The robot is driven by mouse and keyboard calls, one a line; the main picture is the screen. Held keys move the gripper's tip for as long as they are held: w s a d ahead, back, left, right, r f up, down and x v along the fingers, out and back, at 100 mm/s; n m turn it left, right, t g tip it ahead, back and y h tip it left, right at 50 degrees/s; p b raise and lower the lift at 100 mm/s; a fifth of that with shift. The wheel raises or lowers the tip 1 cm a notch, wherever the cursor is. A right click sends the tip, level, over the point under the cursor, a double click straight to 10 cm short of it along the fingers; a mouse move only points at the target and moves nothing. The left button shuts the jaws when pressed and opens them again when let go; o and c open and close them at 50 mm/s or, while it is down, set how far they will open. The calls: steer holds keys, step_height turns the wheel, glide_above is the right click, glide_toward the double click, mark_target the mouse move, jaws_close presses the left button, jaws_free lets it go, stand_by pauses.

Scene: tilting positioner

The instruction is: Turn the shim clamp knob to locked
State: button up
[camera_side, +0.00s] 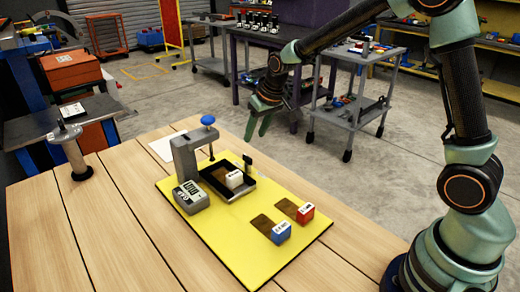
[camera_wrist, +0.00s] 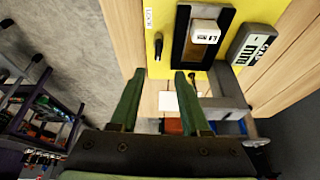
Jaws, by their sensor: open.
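A small black knob or lever (camera_side: 247,160) stands upright at the far edge of the yellow board, beside the black tray; in the wrist view it is the dark handle (camera_wrist: 157,47). I cannot tell for certain which is the shim clamp knob. My gripper (camera_side: 257,128) is open and empty, above and beyond the board's far edge. Its green fingers (camera_wrist: 158,75) are spread apart, and the black knob lies ahead, between their lines, untouched.
The black tray (camera_side: 213,184) holds a white block (camera_side: 234,179). A grey digital readout (camera_side: 190,197) stands beside the frame. Blue (camera_side: 281,232) and red (camera_side: 305,213) blocks sit on the yellow board (camera_side: 232,248).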

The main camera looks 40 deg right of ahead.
mark_target(248, 157)
steer(key=x, duration=1)
steer(key=shift+w+d+f, duration=0.1)
steer(key=shift+d, duration=0.05)
